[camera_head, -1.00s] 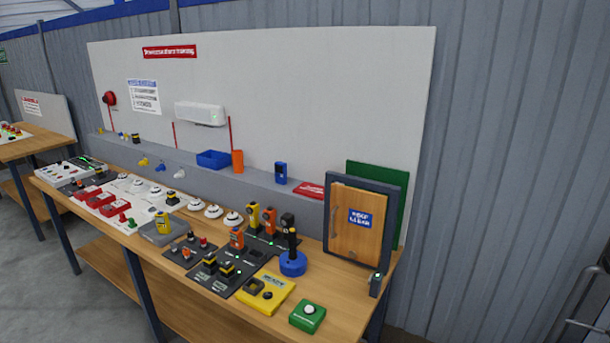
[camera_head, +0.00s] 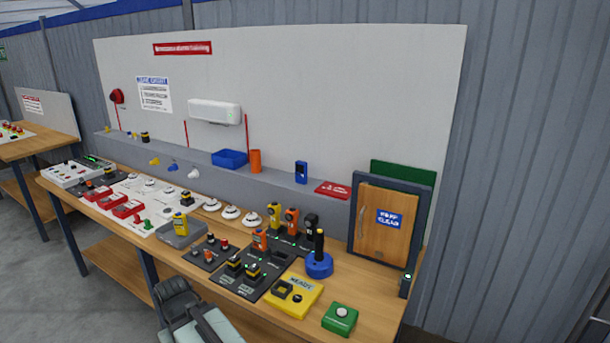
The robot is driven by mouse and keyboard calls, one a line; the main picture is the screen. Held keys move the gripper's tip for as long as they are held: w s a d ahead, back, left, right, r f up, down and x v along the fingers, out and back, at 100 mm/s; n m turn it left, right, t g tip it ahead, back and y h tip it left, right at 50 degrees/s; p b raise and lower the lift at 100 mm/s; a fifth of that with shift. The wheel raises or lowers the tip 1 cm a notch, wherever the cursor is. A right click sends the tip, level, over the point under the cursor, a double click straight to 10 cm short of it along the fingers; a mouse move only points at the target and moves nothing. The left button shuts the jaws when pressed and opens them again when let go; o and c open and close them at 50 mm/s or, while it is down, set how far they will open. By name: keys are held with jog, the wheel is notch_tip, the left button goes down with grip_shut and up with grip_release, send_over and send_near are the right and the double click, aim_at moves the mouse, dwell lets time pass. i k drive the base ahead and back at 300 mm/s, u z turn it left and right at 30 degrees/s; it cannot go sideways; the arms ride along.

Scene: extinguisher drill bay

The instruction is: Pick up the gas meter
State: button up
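Several hand-held meter-like devices stand on the wooden bench; I cannot tell which one is the gas meter. A yellow one (camera_head: 180,224) stands on a grey tray at the middle. A yellow one (camera_head: 274,218), an orange one (camera_head: 292,221) and a black one (camera_head: 311,227) stand in a row on a dark base. Another orange one (camera_head: 260,239) stands just in front of them. A blue one (camera_head: 301,172) stands on the grey ledge behind. My dark gripper (camera_head: 176,294) shows at the bottom, in front of the bench edge, apart from all devices. Its fingers are not clear.
A blue round-based handle (camera_head: 319,262), a yellow box (camera_head: 294,294) and a green button box (camera_head: 340,318) crowd the bench's right end. A small wooden door (camera_head: 384,226) stands behind. White domes and red boxes (camera_head: 127,208) fill the left. A blue bin (camera_head: 230,158) sits on the ledge.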

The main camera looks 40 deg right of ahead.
aim_at(301, 166)
jog(key=z, duration=0.1)
jog(key=i, duration=0.95)
